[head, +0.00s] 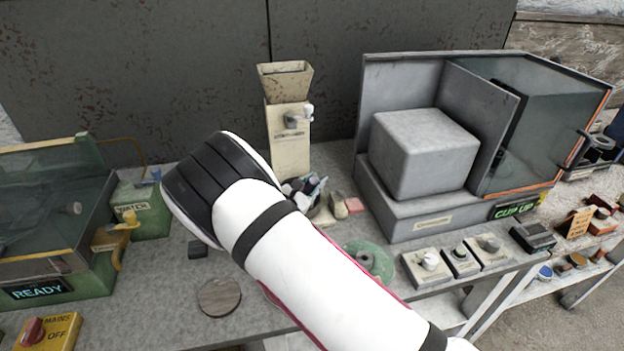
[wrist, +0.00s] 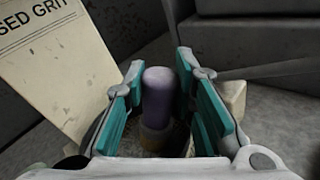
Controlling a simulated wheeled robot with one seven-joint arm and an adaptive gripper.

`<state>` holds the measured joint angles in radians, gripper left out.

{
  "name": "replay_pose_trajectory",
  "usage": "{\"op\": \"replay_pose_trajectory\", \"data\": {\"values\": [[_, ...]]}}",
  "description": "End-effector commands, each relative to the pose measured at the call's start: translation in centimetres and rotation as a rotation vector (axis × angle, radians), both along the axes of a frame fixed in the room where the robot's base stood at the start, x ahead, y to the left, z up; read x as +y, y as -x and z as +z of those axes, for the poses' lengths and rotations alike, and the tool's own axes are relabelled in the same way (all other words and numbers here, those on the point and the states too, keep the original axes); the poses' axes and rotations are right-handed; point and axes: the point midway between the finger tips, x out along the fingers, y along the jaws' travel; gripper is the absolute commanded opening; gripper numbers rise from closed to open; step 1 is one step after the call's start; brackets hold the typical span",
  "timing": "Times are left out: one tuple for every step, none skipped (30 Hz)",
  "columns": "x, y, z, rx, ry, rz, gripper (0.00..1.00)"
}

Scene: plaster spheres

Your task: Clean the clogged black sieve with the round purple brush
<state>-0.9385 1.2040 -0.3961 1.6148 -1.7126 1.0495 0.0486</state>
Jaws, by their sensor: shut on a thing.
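My gripper (wrist: 160,92) is shut on the round purple brush (wrist: 158,90), whose purple handle stands upright between the teal finger pads in the wrist view. A tan band shows low on the brush; its bristles are hard to make out. A dark curved edge beside and below the brush may be the black sieve, but the fingers hide most of it. In the head view my gripper (head: 305,190) is mostly behind my white arm, in front of the beige hopper machine, and the brush cannot be made out. I cannot identify the sieve for certain there.
The beige hopper machine (head: 290,140) stands close behind my gripper. A grey glass-sided cabinet (head: 420,215) is to the right, with small switch boxes (head: 428,268) before it. A green disc (head: 385,268) and a round brown disc (head: 220,297) lie on the bench. A green machine (head: 60,270) is left.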

Motion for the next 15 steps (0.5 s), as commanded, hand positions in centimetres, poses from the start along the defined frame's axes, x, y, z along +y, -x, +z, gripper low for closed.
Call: {"op": "replay_pose_trajectory", "data": {"values": [[0.0, 0.0, -0.1, 0.001, 0.000, 0.000, 0.00], [0.0, 0.0, -0.1, 0.001, 0.000, 0.000, 0.00], [0.0, 0.0, -0.1, 0.001, 0.000, 0.000, 0.00], [0.0, 0.0, -0.1, 0.002, 0.000, 0.001, 0.00], [0.0, 0.0, -0.1, 0.002, 0.000, 0.001, 0.00], [0.0, -0.1, -0.1, 0.002, 0.000, 0.001, 0.00], [0.0, -0.1, -0.1, 0.002, -0.001, 0.001, 0.00], [0.1, -0.2, -0.1, 0.002, -0.001, 0.001, 0.00], [0.1, -0.4, 0.0, 0.001, -0.002, 0.001, 0.00], [0.1, -0.5, 0.1, 0.000, -0.001, 0.000, 0.00], [0.2, -0.7, 0.3, 0.000, -0.002, 0.000, 0.00], [0.3, -1.0, 0.4, 0.000, -0.002, 0.000, 0.00], [0.3, -1.1, 0.6, 0.000, -0.001, 0.000, 0.00], [0.4, -1.3, 0.8, 0.000, -0.002, 0.000, 0.00], [0.5, -1.6, 1.0, -0.001, -0.003, 0.000, 0.00]]}}
